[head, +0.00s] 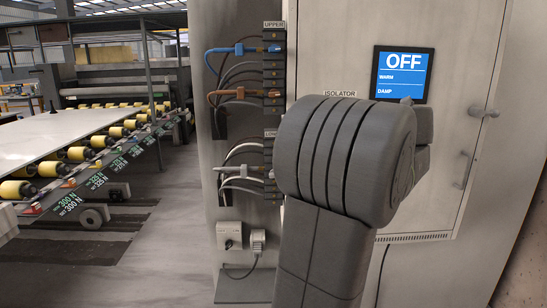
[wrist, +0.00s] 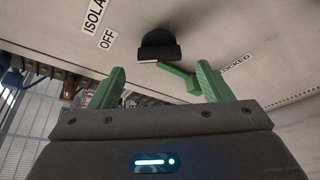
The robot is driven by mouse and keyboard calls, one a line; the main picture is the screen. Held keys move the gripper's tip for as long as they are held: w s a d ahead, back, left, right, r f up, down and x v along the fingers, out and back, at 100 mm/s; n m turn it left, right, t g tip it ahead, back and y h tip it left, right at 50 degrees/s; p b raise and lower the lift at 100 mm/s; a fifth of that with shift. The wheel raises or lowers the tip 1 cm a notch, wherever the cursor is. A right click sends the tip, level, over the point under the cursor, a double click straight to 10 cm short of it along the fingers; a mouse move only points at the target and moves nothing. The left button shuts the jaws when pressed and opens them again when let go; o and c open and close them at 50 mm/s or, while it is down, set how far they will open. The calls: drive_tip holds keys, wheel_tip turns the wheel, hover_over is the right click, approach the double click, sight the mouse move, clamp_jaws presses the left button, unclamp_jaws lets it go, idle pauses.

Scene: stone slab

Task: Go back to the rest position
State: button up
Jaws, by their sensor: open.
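My gripper (wrist: 160,72) shows in the wrist view with its two green fingers spread wide apart. It is open, and nothing is visibly held between the fingers. Ahead of it, a dark rounded knob (wrist: 158,42) with a pale edge sits on the cabinet face, apart from the left finger. A short green bar lies close to the right finger; I cannot tell whether it belongs to it. In the head view my grey arm stands in front of the cabinet (head: 335,30) and hides my gripper and the area below the isolator label (head: 339,94).
A blue screen (head: 403,74) on the cabinet reads OFF, WARM, DAMP. A door handle (head: 484,112) is at the right. Orange and blue plugged cables (head: 240,94) hang left of my arm. A roller conveyor (head: 90,150) stands far left, with open floor (head: 165,240) before it.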

drive_tip(key=v, duration=0.8)
drive_tip(key=p+x, duration=0.1)
drive_tip(key=x, duration=1.3)
drive_tip(key=shift+w+a, duration=0.15)
drive_tip(key=shift+f+m+y+b, duration=0.25)
drive_tip(key=shift+m+y+b, duration=0.05)
drive_tip(key=shift+m+b, duration=0.2)
drive_tip(key=shift+s+r+m+t+y+b, duration=0.1)
drive_tip(key=shift+s+m+t+y+b, duration=0.1)
drive_tip(key=shift+m, duration=0.3)
drive_tip(key=shift+s+m+t+y+b, duration=0.1)
drive_tip(key=shift+m+y+b, duration=0.1)
drive_tip(key=shift+m, duration=0.3)
drive_tip(key=m+t+b, duration=0.1)
drive_tip(key=m, duration=0.2)
drive_tip(key=shift+w+r+y, duration=0.1)
drive_tip(key=shift+y, duration=0.3)
drive_tip(key=m+t, duration=0.1)
drive_tip(key=m, duration=0.1)
drive_tip(key=m+b, duration=0.1)
drive_tip(key=m, duration=0.1)
drive_tip(key=shift+r+t+y, duration=0.15)
drive_tip(key=shift+t+y, duration=0.15)
drive_tip(key=shift+t, duration=0.1)
drive_tip(key=m+t, duration=0.1)
drive_tip(key=m, duration=0.4)
drive_tip(key=shift+r+t, duration=0.2)
drive_tip(key=shift+t, duration=0.2)
